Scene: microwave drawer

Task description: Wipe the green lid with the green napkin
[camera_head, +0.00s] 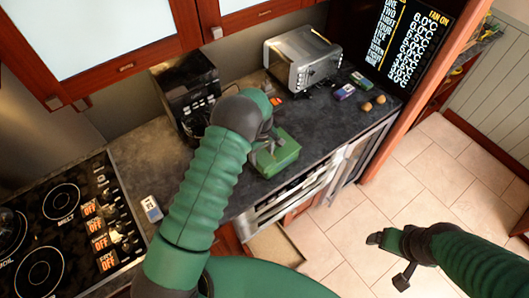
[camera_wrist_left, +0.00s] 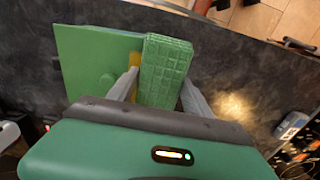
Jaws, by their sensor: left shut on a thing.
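My left gripper (camera_wrist_left: 158,88) is shut on the green napkin (camera_wrist_left: 166,70), a thick, grid-textured block between its two grey fingers. A flat green piece that looks like the green lid (camera_wrist_left: 92,58) lies beside and partly behind the napkin in the left wrist view. The napkin overlaps its edge; I cannot tell whether they touch. In the head view my left gripper (camera_head: 266,147) is over the green lid (camera_head: 281,157) near the counter's front edge, and my forearm hides part of that spot. My right gripper (camera_head: 388,258) hangs over the floor, away from the counter; its jaw state is unclear.
A toaster oven (camera_head: 303,60) and a black coffee machine (camera_head: 186,88) stand at the back of the dark counter (camera_head: 150,150). Small boxes (camera_head: 345,92) and round brown items (camera_head: 373,103) lie at the right. A cooktop (camera_head: 65,225) is at the left.

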